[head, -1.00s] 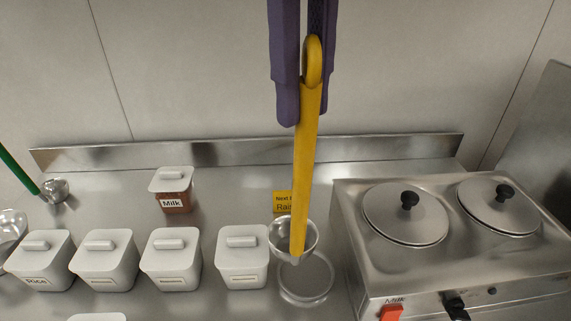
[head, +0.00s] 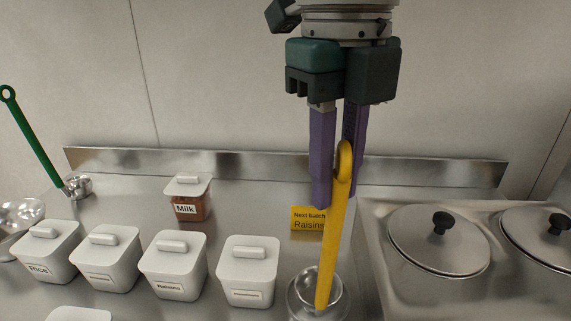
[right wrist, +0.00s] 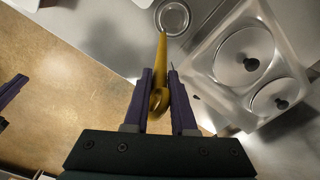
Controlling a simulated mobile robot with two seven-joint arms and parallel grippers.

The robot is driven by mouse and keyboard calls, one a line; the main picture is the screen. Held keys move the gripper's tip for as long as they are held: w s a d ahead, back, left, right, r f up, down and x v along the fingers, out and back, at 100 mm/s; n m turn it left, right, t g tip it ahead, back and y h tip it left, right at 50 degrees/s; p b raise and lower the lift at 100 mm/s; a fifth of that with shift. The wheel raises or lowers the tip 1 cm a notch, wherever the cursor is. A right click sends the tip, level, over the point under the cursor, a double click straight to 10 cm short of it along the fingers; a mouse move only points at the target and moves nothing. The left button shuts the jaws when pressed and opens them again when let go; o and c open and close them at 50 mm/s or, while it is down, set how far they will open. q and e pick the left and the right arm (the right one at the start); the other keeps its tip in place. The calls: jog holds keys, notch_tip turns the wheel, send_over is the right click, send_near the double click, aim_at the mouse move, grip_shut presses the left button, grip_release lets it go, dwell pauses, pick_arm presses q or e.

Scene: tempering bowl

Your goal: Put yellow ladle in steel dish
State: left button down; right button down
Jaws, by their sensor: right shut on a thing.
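The yellow ladle (head: 334,240) hangs upright from my right gripper (head: 338,195), which is shut on the top of its handle. Its steel cup is at the lower end and overlaps the steel dish (head: 293,306) in the head view; I cannot tell whether the cup touches the dish. The dish stands on the counter, partly cut off by the bottom edge. In the right wrist view the ladle handle (right wrist: 161,50) runs from the fingers towards a round steel dish (right wrist: 172,17). A purple finger, apparently of my left gripper (right wrist: 12,92), shows at the left edge there.
A warmer with lidded pots (head: 432,242) stands right of the dish. White lidded bins (head: 248,270) stand in a row to the left.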

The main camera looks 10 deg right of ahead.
jog(key=shift+r, duration=0.15)
jog(key=shift+f, duration=0.2)
jog(key=c, duration=0.7)
grip_release()
jog(key=shift+c, duration=0.2)
jog(key=shift+r, duration=0.15)
jog(key=shift+r+p, duration=0.3)
jog(key=shift+r, duration=0.05)
notch_tip(320, 180, up, 11)
jog(key=p, duration=0.6)
jog(key=shift+a+r, duration=0.15)
jog(key=shift+r, duration=0.05)
jog(key=shift+s, duration=0.1)
